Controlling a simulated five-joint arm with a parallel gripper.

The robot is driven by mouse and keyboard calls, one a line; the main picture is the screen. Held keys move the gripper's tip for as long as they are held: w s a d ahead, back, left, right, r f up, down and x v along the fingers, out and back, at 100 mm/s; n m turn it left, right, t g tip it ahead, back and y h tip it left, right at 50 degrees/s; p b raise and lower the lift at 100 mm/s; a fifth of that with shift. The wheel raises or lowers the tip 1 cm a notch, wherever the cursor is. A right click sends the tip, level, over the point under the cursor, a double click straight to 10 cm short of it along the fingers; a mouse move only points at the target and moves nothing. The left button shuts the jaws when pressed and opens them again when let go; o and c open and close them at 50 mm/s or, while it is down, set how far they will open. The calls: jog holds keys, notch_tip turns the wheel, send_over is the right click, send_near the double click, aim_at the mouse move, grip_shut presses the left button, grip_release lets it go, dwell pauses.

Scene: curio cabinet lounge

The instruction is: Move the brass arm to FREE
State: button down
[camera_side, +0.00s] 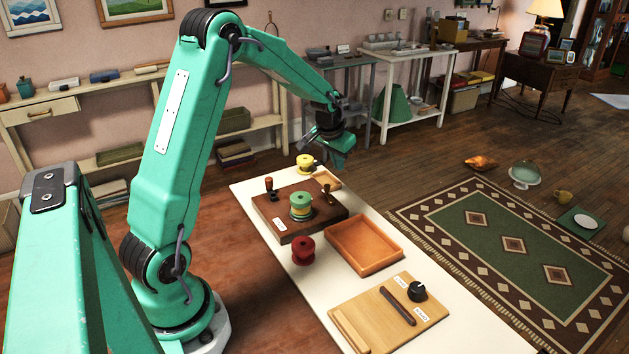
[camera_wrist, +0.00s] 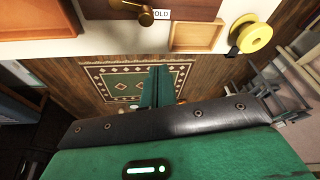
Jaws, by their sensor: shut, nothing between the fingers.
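The brass arm (camera_side: 327,190) sits at the right end of a dark wooden board (camera_side: 284,232). In the wrist view its round brass end (camera_wrist: 147,17) lies beside a white label (camera_wrist: 161,15) that appears to read HOLD. A FREE label cannot be made out. My gripper (camera_side: 339,143) is above and beyond the far end of the white table, apart from the brass arm. In the wrist view my gripper (camera_wrist: 158,75) is shut and empty.
A yellow spool (camera_side: 305,160) and a small wooden tray (camera_side: 331,182) are at the table's far end. A red spool (camera_side: 303,252) and an orange tray (camera_side: 373,266) are nearer. A light board (camera_side: 420,332) with a black knob (camera_side: 417,291) is in front. A dark handle (camera_side: 269,184) stands on the dark board.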

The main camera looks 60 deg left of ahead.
aim_at(329, 194)
jog(key=x, duration=0.4)
jog(key=shift+w+f, duration=0.15)
jog(key=shift+f, duration=0.15)
jog(key=shift+s+d+r, duration=0.1)
jog(key=shift+s+d, duration=0.05)
jog(key=shift+s, duration=0.25)
jog(key=shift+s+d, duration=0.25)
jog(key=shift+s, duration=0.5)
jog(key=shift+s+d, duration=0.2)
jog(key=shift+s, duration=0.6)
jog(key=shift+s+a+n, duration=0.1)
jog(key=shift+n, duration=0.65)
jog(key=shift+s+a+n, duration=0.1)
jog(key=shift+s+n, duration=0.05)
jog(key=shift+n, duration=0.6)
jog(key=shift+s, duration=0.3)
jog(key=shift+s+a+n, duration=0.1)
jog(key=shift+s+n, duration=0.2)
jog(key=shift+n, duration=0.4)
jog(key=shift+s, duration=1)
jog(key=shift+w+d, duration=0.25)
